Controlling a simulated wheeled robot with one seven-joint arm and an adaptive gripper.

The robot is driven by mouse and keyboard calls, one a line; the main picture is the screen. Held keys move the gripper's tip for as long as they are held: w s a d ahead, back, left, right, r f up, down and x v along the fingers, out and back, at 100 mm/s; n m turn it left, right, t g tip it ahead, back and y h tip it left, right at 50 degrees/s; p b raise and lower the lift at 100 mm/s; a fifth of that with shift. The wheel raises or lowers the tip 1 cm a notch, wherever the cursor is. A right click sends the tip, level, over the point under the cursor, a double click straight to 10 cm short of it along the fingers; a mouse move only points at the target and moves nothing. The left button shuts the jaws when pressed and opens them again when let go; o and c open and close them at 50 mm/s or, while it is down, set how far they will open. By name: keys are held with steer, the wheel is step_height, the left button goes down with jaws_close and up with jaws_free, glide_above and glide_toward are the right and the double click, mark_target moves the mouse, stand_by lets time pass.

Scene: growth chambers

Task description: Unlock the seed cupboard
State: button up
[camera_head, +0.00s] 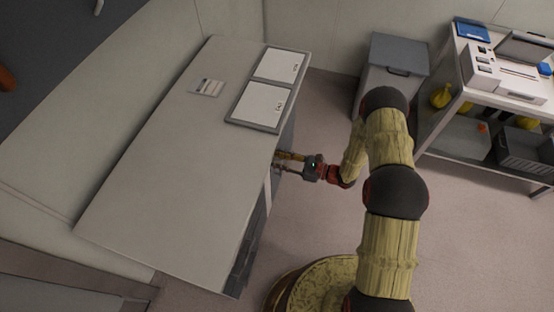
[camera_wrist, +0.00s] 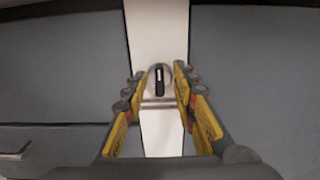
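In the wrist view, a round metal lock (camera_wrist: 150,85) with a dark upright key or knob piece (camera_wrist: 159,80) sits on a pale vertical strip (camera_wrist: 157,30) between grey cupboard fronts (camera_wrist: 70,65). My gripper (camera_wrist: 160,77) has its yellow fingers on either side of the lock, with gaps visible, so it is open. Whether a fingertip touches the lock, I cannot tell. In the head view, my gripper (camera_head: 279,163) reaches the front of the counter (camera_head: 175,150) from the right. The lock is hidden there below the counter edge.
Two white panels (camera_head: 279,65) in grey frames and a small pale item (camera_head: 208,87) lie on the counter. A grey bin (camera_head: 392,70) stands at the back. A shelf cart (camera_head: 440,115) with equipment stands at right. Floor (camera_head: 315,235) between counter and arm is clear.

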steer(key=shift+c, duration=0.4)
jaws_close()
stand_by(0.4)
steer(key=m+p, duration=0.2)
steer(key=m, duration=0.7)
steer(key=m+p, duration=0.2)
steer(key=m, duration=0.7)
steer(key=shift+w+d+f, duration=0.1)
steer(key=shift+w+f, duration=0.1)
stand_by(0.5)
steer(key=shift+o, duration=0.4)
jaws_free()
